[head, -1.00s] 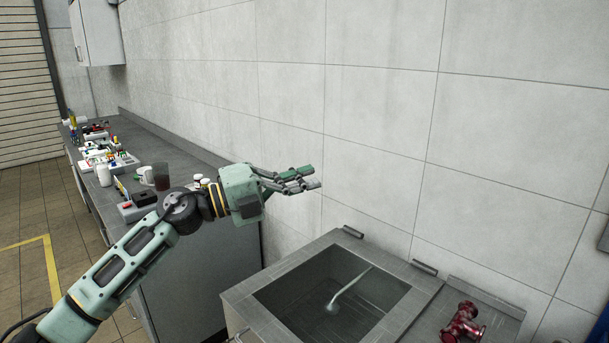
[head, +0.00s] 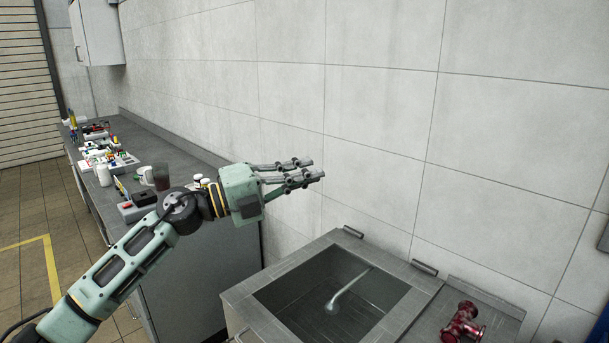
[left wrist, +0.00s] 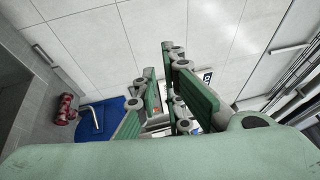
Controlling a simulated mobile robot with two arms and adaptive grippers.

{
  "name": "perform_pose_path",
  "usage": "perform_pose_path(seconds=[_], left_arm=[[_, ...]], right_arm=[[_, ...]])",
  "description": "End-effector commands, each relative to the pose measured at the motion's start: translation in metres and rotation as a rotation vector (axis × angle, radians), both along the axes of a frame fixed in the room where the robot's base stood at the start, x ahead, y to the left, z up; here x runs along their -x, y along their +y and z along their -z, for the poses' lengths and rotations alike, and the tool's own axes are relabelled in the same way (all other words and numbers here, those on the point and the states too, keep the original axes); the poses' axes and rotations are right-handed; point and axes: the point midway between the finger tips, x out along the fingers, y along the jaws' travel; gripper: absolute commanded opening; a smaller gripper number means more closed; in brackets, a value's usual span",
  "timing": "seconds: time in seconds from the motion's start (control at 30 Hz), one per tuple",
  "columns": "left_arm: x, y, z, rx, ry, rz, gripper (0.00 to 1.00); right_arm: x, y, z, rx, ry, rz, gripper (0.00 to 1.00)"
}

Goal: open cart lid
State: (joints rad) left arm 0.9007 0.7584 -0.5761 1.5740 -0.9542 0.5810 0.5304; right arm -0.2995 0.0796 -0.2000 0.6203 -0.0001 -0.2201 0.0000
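The grey metal cart (head: 243,298) stands at the lower right of the head view, against the tiled wall. Its top shows a large dark rectangular basin-like area (head: 300,300) with a pale curved rod (head: 345,290) in it. I cannot tell whether a clear lid covers this area. Two small handles sit on the top, one at the back (head: 353,232) and one at the right (head: 424,268). My left gripper (head: 316,169) is above and behind the cart, apart from it. Its jointed fingers are extended and empty, with a gap between them in the left wrist view (left wrist: 162,75). My right gripper is not visible.
A red fitting (head: 462,325) rests on the right part of the metal top and shows in the left wrist view (left wrist: 66,110). A grey counter (head: 165,140) with small items runs along the wall at left. The tiled wall (head: 370,120) is close behind my gripper.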

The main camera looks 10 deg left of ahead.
Motion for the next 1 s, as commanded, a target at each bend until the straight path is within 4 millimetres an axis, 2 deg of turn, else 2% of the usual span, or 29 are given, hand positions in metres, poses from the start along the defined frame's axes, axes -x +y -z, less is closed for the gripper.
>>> perform_pose_path(seconds=[0.33,0.47,0.83,1.0], left_arm=[[0.000,0.001,0.000,0.000,0.000,0.000,0.17],[0.004,0.008,0.002,-0.001,0.001,-0.002,0.17],[0.045,0.069,0.014,-0.002,0.004,-0.004,0.17],[0.059,0.090,0.018,0.000,0.004,-0.002,0.17]], right_arm=[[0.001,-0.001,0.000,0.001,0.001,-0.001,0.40],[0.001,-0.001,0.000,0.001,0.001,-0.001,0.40],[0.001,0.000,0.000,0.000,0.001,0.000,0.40],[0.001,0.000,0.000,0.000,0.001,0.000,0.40]])
